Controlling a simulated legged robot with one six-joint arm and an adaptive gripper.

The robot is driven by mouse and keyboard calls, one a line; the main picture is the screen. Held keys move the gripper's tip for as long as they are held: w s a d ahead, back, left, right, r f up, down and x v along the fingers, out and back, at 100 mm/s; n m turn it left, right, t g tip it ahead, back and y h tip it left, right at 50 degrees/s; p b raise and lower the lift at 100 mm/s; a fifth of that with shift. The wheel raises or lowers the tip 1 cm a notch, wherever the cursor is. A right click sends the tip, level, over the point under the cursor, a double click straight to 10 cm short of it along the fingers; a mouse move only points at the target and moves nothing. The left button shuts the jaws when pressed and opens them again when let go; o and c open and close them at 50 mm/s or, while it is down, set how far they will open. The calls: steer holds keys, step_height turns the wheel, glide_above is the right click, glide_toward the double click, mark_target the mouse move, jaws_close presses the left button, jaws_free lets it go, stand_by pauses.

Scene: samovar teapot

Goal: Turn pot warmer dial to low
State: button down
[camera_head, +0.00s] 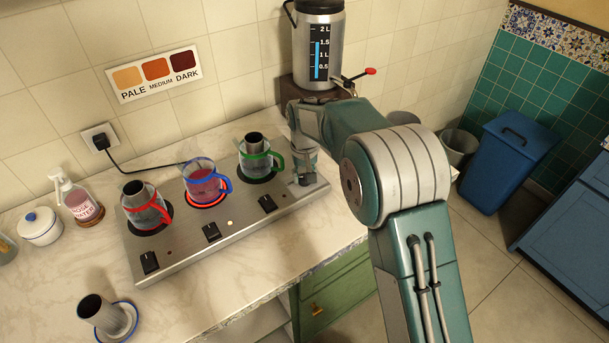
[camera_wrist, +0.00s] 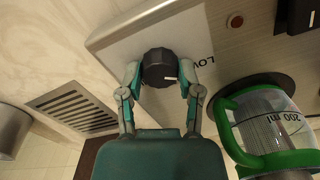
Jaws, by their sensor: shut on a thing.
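The pot warmer (camera_head: 185,245) is a long brushed-metal unit on the counter. Its dial (camera_wrist: 158,66) is a dark round knob with a white mark on its right side in the wrist view. Part of the word LOW (camera_wrist: 205,61) shows to the right of the dial. My gripper (camera_wrist: 160,72) has its two fingers on opposite sides of the dial, shut on it. In the head view my gripper (camera_head: 306,172) is at the warmer's right end, where the dial is not clearly visible.
Red-handled (camera_head: 146,208), blue-handled (camera_head: 203,183) and green-handled (camera_head: 257,157) glass cups stand on the warmer's plates. The blue one's plate glows red, and a light by the middle switch (camera_head: 211,231) is lit. A samovar (camera_head: 302,50) stands behind. The green-handled cup is close to my gripper.

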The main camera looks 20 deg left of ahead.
mark_target(303, 176)
steer(key=shift+f, duration=0.15)
steer(key=shift+c, duration=1.3)
jaws_free()
steer(key=shift+a, duration=0.1)
step_height(303, 176, up, 12)
steer(key=shift+w, duration=0.1)
